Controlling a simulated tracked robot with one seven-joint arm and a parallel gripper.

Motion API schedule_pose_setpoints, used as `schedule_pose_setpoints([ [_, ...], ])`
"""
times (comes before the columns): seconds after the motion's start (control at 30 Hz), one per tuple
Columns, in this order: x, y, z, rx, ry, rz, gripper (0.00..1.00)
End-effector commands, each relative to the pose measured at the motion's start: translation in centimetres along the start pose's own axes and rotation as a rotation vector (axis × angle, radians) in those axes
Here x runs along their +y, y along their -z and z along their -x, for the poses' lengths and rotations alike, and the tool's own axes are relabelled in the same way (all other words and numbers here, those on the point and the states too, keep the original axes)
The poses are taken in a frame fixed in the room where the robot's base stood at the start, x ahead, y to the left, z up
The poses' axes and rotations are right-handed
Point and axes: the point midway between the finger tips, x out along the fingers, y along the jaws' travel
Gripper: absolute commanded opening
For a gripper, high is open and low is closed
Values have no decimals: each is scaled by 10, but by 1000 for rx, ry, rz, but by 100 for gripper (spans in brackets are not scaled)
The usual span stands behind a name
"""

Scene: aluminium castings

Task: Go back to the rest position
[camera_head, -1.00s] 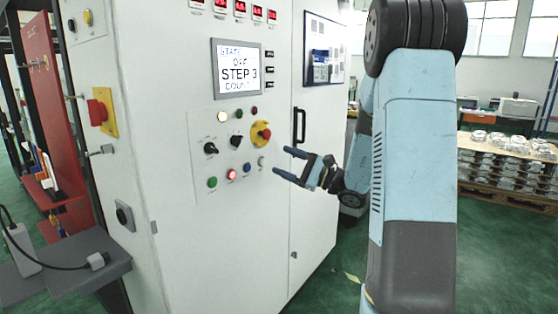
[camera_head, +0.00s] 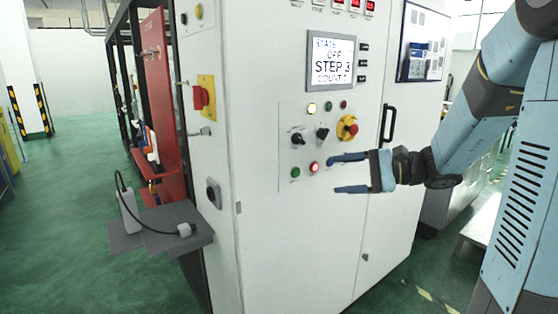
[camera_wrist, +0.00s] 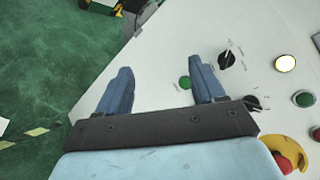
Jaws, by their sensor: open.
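My gripper (camera_head: 350,174) is open and empty in front of the white control cabinet (camera_head: 262,235) in the head view. Its two blue fingers point left, one above the other, and the upper one covers part of the lower button row. In the wrist view my gripper (camera_wrist: 160,90) shows both fingers apart with nothing between them, and a green button (camera_wrist: 184,82) lies beyond the gap. The arm reaches in from the right side of the head view.
A red and yellow emergency stop (camera_head: 348,128) and a door handle (camera_head: 388,124) are close above my gripper. A grey shelf (camera_head: 160,240) with a corded device juts out at the cabinet's left. Green floor (camera_head: 70,200) is open at the left.

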Motion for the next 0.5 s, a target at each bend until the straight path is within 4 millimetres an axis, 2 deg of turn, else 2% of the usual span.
schedule_pose_setpoints([
  [0.03,8,-15,-4,6,-70,35,68],
  [0.1,23,-32,-7,22,-172,77,68],
  [0.23,50,-57,-6,62,-356,170,68],
  [0.5,95,-92,19,194,-698,404,68],
])
